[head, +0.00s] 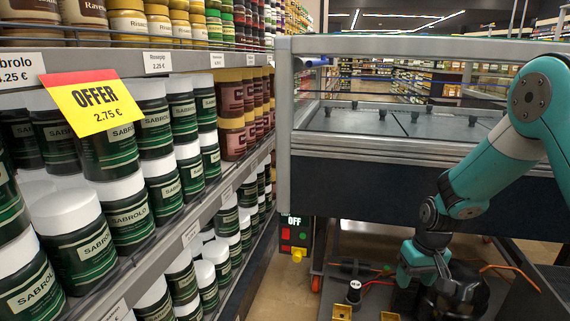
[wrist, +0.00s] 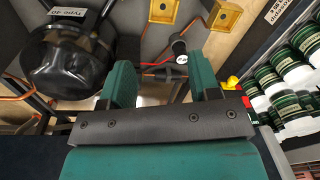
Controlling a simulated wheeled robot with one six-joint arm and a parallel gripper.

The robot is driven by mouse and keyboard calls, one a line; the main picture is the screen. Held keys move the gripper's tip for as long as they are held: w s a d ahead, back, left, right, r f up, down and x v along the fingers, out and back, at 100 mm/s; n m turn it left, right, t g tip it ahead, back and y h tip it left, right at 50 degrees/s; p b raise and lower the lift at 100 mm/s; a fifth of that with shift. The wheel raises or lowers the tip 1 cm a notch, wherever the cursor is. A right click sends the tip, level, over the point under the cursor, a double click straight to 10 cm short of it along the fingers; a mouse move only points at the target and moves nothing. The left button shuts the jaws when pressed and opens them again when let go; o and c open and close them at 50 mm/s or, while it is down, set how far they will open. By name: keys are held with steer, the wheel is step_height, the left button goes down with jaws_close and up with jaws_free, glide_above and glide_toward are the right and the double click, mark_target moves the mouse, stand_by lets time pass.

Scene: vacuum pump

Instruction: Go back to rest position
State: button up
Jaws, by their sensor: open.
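My gripper (head: 428,268) hangs at the lower right of the head view, at the end of my teal arm, pointing down over the open pump compartment. In the wrist view my gripper (wrist: 165,82) has its two green fingers well apart, with nothing held between them. In the wrist view the round black pump (wrist: 68,58) with a white label is at the upper left. A small black part with a white cap (wrist: 180,46) shows beyond the fingers, apart from them.
Brass-coloured brackets (wrist: 165,10) and copper pipes lie around the pump. A refrigerated cabinet (head: 400,160) stands over the compartment, close behind my arm. A switch box marked OFF (head: 295,236) hangs at its left. A shelf of jars (head: 130,205) fills the left side.

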steer(key=s+a+r+n+y, duration=0.1)
steer(key=s+a+r, duration=0.25)
steer(key=r, duration=0.25)
steer(key=s+a+r+n, duration=0.1)
steer(key=s+a+r, duration=0.1)
steer(key=a+r, duration=0.3)
steer(key=s+a+r+n+y+p, duration=0.1)
steer(key=s+a+r, duration=0.2)
steer(key=s+r, duration=0.3)
steer(key=s+a+r+n+y, duration=0.1)
steer(key=s+a+r+n, duration=0.15)
steer(key=s, duration=0.65)
steer(key=s+a+r+n+p, duration=0.1)
steer(key=s+a+r, duration=0.35)
steer(key=s, duration=0.25)
step_height(320, 180, up, 39)
steer(key=d+p, duration=0.1)
steer(key=p, duration=3.7)
steer(key=shift+f, duration=0.15)
